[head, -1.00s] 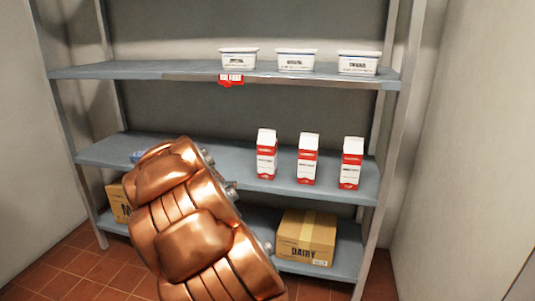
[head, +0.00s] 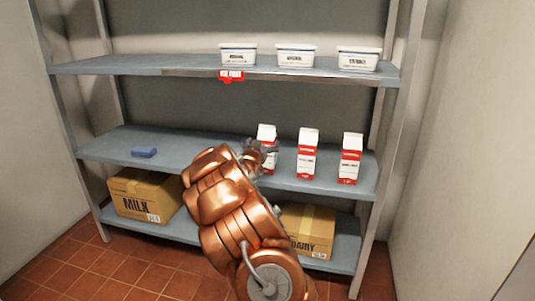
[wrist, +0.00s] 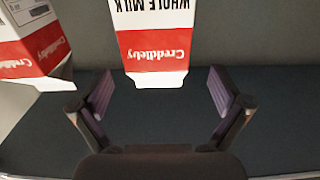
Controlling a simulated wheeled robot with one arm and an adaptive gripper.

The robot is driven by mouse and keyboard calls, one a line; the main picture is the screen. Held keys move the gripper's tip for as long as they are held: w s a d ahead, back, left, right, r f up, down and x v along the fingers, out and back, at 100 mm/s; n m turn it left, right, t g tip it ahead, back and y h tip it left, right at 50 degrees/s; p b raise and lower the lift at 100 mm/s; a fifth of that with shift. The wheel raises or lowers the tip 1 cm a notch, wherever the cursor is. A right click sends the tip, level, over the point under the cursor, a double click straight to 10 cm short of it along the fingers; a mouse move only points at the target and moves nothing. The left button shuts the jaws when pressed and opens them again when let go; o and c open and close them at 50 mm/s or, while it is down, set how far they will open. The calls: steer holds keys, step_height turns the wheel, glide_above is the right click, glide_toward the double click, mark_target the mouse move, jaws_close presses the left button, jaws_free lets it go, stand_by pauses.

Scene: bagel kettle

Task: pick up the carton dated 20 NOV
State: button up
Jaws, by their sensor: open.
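Three red-and-white milk cartons stand upright in a row on the middle shelf: a left one (head: 266,133), a middle one (head: 307,153) and a right one (head: 350,158). No date is readable on any of them. My gripper (head: 262,150) is at the left carton and partly hides it. In the wrist view my gripper (wrist: 162,95) is open and empty. One carton (wrist: 153,45), with upside-down "WHOLE MILK" lettering, is centred ahead of the finger gap. Another carton (wrist: 30,45) is at the left edge, tilted in the picture.
Three white tubs (head: 295,56) stand on the upper shelf (head: 140,66), which carries a red tag (head: 231,75). A blue block (head: 144,152) lies on the left of the middle shelf (head: 110,148). MILK (head: 143,195) and DAIRY (head: 309,228) boxes are below.

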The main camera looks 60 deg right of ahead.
mark_target(267, 137)
steer(key=shift+d+f, duration=0.1)
steer(key=shift+d, duration=0.45)
steer(key=shift+b+x, duration=0.5)
steer(key=shift+x, duration=1.55)
steer(key=shift+c, duration=0.3)
steer(key=shift+w, duration=0.1)
steer(key=c, duration=1.8)
